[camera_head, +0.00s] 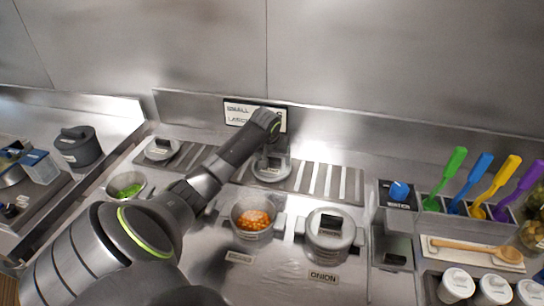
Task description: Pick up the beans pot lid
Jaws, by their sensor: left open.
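The beans pot (240,231) stands uncovered in the middle, with orange beans showing inside. A grey round lid (284,172), apparently the beans pot lid, lies on the slatted rack right behind that pot. My left arm reaches in from the lower left over the counter. My left gripper (266,156) is open and points down at the lid's handle. The wrist hides much of the handle, so I cannot tell whether the fingers touch it. My right gripper is not in view.
An onion pot (328,249) with its lid on stands right of the beans pot. Another lid (160,153) lies at the rack's left end, above a bowl of greens (127,188). Coloured-handled utensils (480,180) and a wooden spoon (470,248) are at right.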

